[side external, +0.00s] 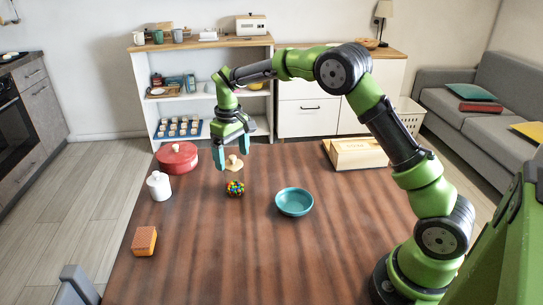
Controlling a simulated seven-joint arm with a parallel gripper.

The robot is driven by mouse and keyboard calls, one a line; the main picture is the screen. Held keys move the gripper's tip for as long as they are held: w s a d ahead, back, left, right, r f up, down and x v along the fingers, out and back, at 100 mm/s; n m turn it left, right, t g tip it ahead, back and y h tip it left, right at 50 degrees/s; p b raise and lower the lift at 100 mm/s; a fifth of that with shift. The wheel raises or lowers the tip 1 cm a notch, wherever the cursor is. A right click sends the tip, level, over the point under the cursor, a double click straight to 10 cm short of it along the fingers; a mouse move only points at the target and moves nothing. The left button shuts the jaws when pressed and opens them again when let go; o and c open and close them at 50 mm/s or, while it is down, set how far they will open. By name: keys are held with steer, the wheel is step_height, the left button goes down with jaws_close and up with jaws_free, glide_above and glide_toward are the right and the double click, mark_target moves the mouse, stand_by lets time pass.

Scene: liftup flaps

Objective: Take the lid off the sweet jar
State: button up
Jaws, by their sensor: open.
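A heap of multicoloured sweets (235,189) shows near the middle of the table's far half. The clear jar wall around it is hard to make out. A round, light wooden lid (234,165) with a small knob shows directly above the sweets in the picture. I cannot tell for certain whether it rests on the jar's rim. My gripper (233,160) points down at the lid. Its teal fingers are apart and empty, one on each side of the knob in this view. I cannot tell whether they touch the lid.
A red lidded pot (177,158) and a white lidded jar (159,186) stand to the left. A teal bowl (294,202) stands to the right, and a wooden box (355,153) at the back right. An orange block (144,241) lies front left. The table's front middle is clear.

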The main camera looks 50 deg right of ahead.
steer(key=shift+f, duration=0.7)
steer(key=c, duration=1.1)
steer(key=shift+r, duration=0.15)
steer(key=shift+c, duration=0.2)
